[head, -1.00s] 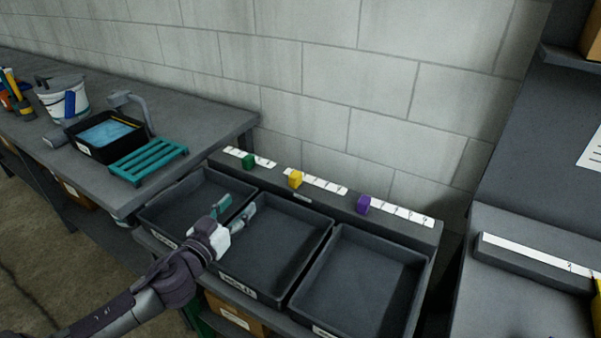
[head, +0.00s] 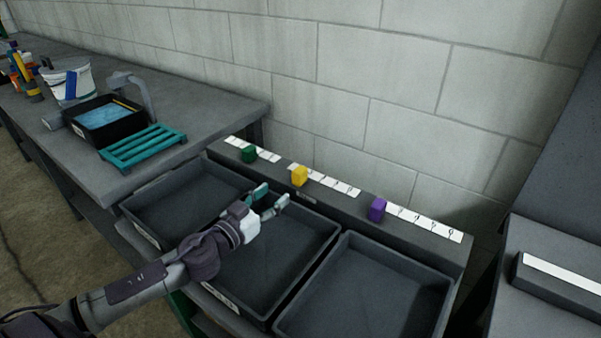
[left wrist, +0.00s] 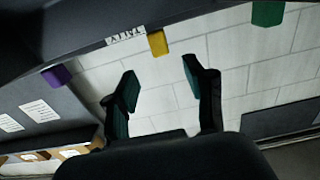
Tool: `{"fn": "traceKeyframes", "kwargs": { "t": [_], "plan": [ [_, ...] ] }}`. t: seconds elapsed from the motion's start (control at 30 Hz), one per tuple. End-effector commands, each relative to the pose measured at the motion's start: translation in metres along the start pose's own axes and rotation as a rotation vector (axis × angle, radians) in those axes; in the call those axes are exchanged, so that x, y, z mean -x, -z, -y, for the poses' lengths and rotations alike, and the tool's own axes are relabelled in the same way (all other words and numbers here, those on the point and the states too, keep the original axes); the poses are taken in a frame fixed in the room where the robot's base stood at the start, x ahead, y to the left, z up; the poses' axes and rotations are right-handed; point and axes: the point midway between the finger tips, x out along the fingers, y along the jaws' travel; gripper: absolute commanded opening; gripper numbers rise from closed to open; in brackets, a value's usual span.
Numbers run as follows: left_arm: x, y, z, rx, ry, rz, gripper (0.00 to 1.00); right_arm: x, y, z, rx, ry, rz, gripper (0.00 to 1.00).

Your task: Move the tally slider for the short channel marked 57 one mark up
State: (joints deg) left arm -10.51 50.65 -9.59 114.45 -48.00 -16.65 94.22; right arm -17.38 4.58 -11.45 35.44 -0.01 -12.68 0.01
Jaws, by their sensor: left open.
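A dark tally rail (head: 340,203) runs behind the bins and carries three sliders on white numbered strips. The green slider (head: 249,154) is at the left, the yellow slider (head: 299,176) in the middle, and the purple slider (head: 377,209) at the right. I cannot read which one is marked 57. My left gripper (head: 272,198) is open and empty over the bins, in front of the rail, apart from the yellow slider. In the left wrist view, the yellow slider (left wrist: 158,42) shows beyond the open fingers (left wrist: 160,90), with purple (left wrist: 57,76) and green (left wrist: 268,13) to either side. My right gripper is not in view.
Three empty dark bins (head: 350,322) stand in front of the rail. A grey bench at the left holds a teal rack (head: 142,148), a black tub of blue liquid (head: 80,133) and a white bucket (head: 68,82). A block wall rises behind the rail.

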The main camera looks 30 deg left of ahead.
Motion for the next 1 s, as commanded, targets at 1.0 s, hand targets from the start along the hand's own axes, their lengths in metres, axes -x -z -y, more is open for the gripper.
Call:
{"fn": "traceKeyframes", "kwargs": {
  "t": [1.0],
  "plan": [
    [-0.114,0.000,0.000,0.000,0.000,0.000,0.54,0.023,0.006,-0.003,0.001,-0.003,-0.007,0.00]
  ]
}}
